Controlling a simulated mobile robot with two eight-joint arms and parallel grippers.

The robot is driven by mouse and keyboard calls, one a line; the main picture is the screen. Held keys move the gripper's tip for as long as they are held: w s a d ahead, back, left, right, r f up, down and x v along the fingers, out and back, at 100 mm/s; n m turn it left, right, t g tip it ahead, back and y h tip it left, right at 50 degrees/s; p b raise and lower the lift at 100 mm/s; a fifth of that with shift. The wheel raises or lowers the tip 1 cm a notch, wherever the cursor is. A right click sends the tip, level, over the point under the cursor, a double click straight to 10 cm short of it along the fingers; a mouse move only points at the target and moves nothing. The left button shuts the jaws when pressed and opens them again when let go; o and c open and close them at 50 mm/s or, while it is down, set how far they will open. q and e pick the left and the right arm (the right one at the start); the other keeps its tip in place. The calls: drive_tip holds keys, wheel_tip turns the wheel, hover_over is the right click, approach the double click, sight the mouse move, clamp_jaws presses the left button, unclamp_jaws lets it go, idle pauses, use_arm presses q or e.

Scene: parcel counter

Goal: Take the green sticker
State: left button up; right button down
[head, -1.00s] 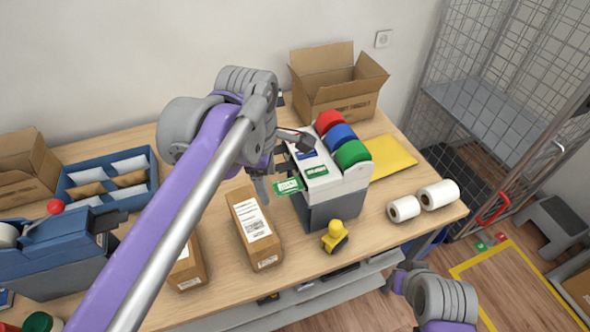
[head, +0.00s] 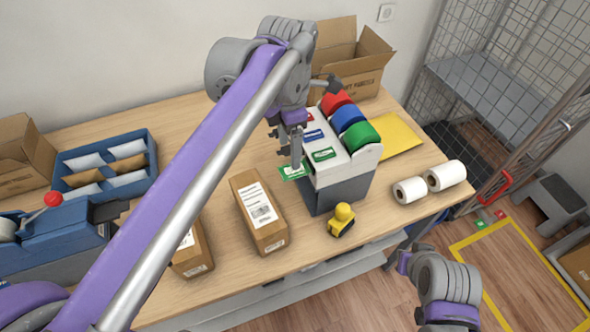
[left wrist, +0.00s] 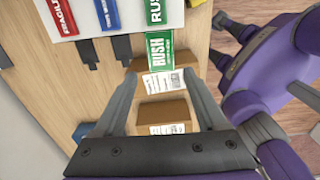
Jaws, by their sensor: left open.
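The green sticker (head: 294,171) sticks out from the front left of the label dispenser (head: 335,185), below its green slot. In the left wrist view the sticker (left wrist: 159,50) reads RUSH and lies between the two fingers, with a gap on each side. My left gripper (head: 296,152) is open and empty, pointing down right at the sticker; its fingers (left wrist: 160,68) also show in the left wrist view. Part of my right arm's end (head: 403,262) shows at the lower right, beyond the counter's front edge; its jaws are not clear.
The dispenser carries red, blue and green rolls (head: 361,136). A brown parcel (head: 258,213) lies just in front of the sticker. A yellow tape piece (head: 342,219), white rolls (head: 445,176) and a yellow envelope (head: 398,140) are nearby. An open carton (head: 355,60) stands behind.

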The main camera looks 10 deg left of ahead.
sight(289, 171)
use_arm(q)
drive_tip(key=f+b, duration=0.1)
drive_tip(key=f, duration=0.3)
drive_tip(key=shift+s+f+b, duration=0.2)
drive_tip(key=shift+f+b, duration=0.05)
drive_tip(key=shift+b, duration=0.15)
drive_tip(key=shift+f+b, duration=0.35)
drive_tip(key=shift+f, duration=0.5)
use_arm(e)
drive_tip(key=shift+s+f, duration=0.4)
drive_tip(key=shift+f, duration=0.35)
drive_tip(key=shift+s+f, duration=0.4)
drive_tip(key=shift+f, duration=0.3)
drive_tip(key=shift+s+f, duration=0.4)
drive_tip(key=shift+f, duration=0.35)
use_arm(q)
drive_tip(key=shift+w, duration=0.1)
drive_tip(key=c, duration=0.6)
